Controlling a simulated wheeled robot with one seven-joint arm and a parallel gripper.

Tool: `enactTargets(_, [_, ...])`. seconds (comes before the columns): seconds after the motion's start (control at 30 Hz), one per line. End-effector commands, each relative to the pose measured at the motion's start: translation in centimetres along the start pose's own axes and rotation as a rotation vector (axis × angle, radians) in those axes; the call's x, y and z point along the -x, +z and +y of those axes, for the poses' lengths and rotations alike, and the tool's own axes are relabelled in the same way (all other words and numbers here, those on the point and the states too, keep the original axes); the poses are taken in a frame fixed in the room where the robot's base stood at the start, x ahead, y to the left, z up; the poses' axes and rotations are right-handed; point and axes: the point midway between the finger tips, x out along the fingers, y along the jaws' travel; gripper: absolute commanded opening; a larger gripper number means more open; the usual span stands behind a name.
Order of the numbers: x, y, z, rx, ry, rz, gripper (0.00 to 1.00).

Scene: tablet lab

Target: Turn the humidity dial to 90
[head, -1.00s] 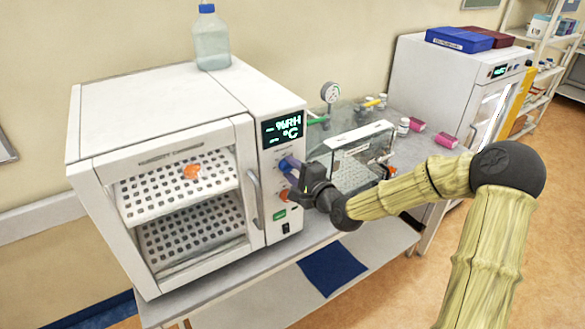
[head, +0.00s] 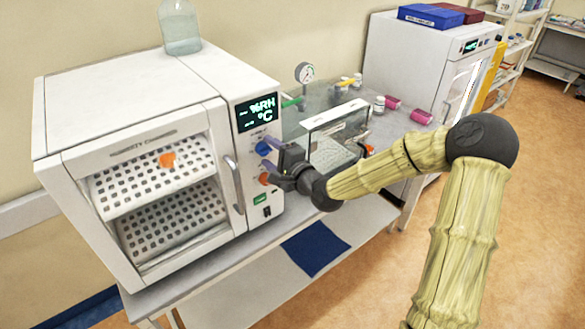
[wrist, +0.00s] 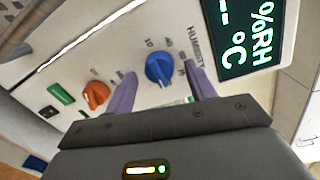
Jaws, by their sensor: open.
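The blue humidity dial (wrist: 159,68) sits on the chamber's front panel, with the printed word HUMIDITY and small scale numbers around it. Its pointer setting is too small to read surely. In the head view the blue dial (head: 263,148) is below the display. My gripper (wrist: 161,70) is open, its two purple fingers on either side of the blue dial in the wrist view. I cannot tell whether they touch it. In the head view my gripper (head: 271,153) is close in front of the panel. The display (head: 257,112) shows %RH and °C beside dashes.
An orange dial (wrist: 96,95) and a green switch (wrist: 61,93) are near the blue dial. The chamber's door handle (head: 235,185) is left of the panel. A clear-sided box (head: 335,135) stands just right of my gripper. A bottle (head: 180,28) stands on the chamber.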

Motion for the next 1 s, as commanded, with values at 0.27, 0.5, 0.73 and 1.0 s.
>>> enactTargets(0.27, [4.1, -0.2, 0.2, 0.001, 0.002, 0.004, 0.55])
enactTargets(0.5, [8.0, -0.2, 0.2, 0.001, 0.001, 0.004, 0.55])
enactTargets(0.73, [11.4, -0.1, 0.2, -0.001, 0.002, 0.004, 0.55])
enactTargets(1.0, [14.4, -0.3, 0.3, 0.0, -0.006, 0.003, 0.55])
